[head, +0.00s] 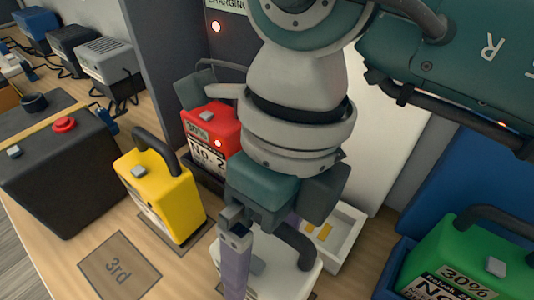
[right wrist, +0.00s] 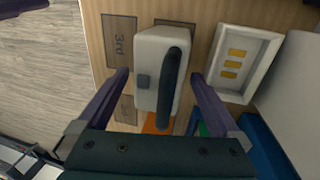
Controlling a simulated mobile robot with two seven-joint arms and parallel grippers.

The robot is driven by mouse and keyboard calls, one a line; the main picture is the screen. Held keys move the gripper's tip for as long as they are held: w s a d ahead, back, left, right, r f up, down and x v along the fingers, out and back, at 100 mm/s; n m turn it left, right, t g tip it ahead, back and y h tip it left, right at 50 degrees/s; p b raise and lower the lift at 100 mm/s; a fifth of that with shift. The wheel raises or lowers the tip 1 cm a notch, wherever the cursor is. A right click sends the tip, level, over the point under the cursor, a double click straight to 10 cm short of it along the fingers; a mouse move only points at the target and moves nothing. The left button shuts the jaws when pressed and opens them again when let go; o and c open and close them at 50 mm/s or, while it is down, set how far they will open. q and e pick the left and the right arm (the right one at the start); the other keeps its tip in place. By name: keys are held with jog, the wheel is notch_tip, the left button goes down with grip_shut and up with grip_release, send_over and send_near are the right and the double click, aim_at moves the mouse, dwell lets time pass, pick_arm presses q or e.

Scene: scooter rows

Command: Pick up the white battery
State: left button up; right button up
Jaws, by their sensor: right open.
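The white battery (head: 290,283) stands on the wooden table at the bottom middle of the head view, partly hidden by my right gripper. In the right wrist view the white battery (right wrist: 148,68) shows from above, with a black handle along its right side and a grey block on its left. My right gripper (right wrist: 160,75) is open above it. Its two purple fingers lie to the left and right of the battery, with gaps visible from above. In the head view one purple finger hangs in front of the battery.
A yellow battery (head: 160,198) and a red battery (head: 213,130) stand to the left. A green battery (head: 462,255) sits in a blue holder at right. A white tray (right wrist: 247,92) with yellow pads lies beside the white battery. The "3rd" plate (head: 118,265) is bare.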

jog(key=shift+c, duration=0.4)
grip_shut()
dwell(0.4)
jog(key=shift+r, duration=0.1)
